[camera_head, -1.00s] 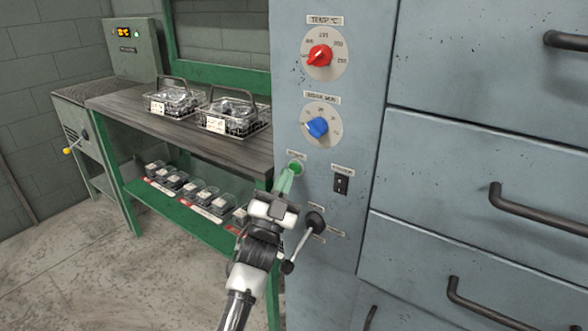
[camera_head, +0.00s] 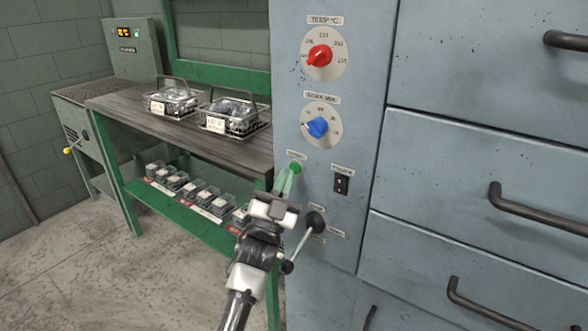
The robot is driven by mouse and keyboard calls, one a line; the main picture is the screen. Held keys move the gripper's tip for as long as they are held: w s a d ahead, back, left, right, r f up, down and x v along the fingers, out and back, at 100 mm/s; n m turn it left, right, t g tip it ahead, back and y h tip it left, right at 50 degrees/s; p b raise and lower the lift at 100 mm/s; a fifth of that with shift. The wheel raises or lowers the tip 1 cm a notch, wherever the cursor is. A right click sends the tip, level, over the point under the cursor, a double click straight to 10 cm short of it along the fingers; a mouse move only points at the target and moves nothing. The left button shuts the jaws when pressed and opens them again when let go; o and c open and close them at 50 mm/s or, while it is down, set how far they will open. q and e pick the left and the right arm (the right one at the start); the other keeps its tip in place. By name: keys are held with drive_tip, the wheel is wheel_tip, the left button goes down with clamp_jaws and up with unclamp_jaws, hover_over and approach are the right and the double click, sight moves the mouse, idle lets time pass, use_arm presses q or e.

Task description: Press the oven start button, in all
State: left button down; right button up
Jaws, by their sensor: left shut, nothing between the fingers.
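The oven (camera_head: 363,170) is a tall blue-grey cabinet with a control panel on its left part. The green start button (camera_head: 296,168) sits on the panel below the blue dial, under a small label. My left gripper (camera_head: 290,172) is shut and empty, its pale green fingers pointing up at the button. The fingertips overlap the button's lower left edge in the picture; I cannot tell whether they touch it. My right gripper is not in view.
A red dial (camera_head: 320,56), a blue dial (camera_head: 317,127), a black switch (camera_head: 341,184) and a black-knobbed lever (camera_head: 314,222) share the panel. Drawers with dark handles (camera_head: 540,211) are at right. A green-framed workbench (camera_head: 180,138) with wire baskets (camera_head: 234,118) stands at left.

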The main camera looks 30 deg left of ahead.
use_arm(q)
drive_tip(key=shift+w, duration=0.15)
drive_tip(key=shift+w, duration=0.3)
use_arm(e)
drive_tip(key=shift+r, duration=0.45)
use_arm(q)
drive_tip(key=shift+w, duration=0.1)
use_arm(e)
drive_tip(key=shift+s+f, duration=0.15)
